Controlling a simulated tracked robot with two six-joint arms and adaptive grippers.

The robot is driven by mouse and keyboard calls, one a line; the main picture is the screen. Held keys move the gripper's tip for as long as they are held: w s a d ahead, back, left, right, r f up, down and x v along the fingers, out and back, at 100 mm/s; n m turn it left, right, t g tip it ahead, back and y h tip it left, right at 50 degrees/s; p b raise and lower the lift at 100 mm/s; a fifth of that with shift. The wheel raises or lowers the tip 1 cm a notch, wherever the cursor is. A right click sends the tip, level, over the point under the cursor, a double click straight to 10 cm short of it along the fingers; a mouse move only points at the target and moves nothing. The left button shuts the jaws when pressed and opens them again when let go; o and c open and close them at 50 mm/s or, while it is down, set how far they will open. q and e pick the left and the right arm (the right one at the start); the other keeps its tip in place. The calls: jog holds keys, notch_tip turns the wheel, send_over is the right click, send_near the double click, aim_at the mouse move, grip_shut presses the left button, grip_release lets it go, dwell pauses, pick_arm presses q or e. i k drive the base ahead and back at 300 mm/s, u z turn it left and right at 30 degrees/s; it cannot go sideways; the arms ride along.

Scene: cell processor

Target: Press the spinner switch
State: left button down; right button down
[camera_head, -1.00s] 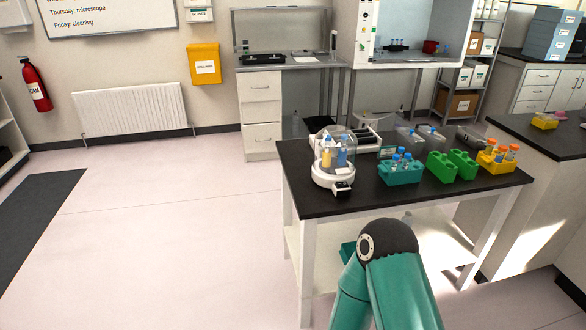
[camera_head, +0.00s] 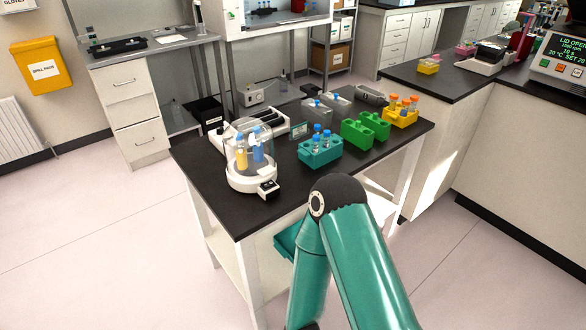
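The spinner (camera_head: 250,178) stands near the front left corner of the dark-topped table. It has a white round base, a clear dome, and tubes with a yellow and a blue body inside. A small black switch (camera_head: 268,187) sits on a white block sticking out of the base at its front right. One of my teal arms rises from the bottom of the view, in front of the table. Neither of my grippers shows in the view.
A teal rack (camera_head: 320,152) with blue-capped tubes, green racks (camera_head: 365,130) and a yellow rack (camera_head: 401,114) with orange-capped tubes stand right of the spinner. A white device (camera_head: 263,126) lies behind it. The black tabletop (camera_head: 222,209) is bare at its front edge.

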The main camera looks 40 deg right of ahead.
aim_at(267, 184)
jog(key=z, duration=0.1)
jog(key=i, duration=0.45)
jog(key=z, duration=0.4)
jog(key=k, duration=0.95)
jog(key=z, duration=0.15)
jog(key=i, duration=0.85)
jog(key=z, duration=0.05)
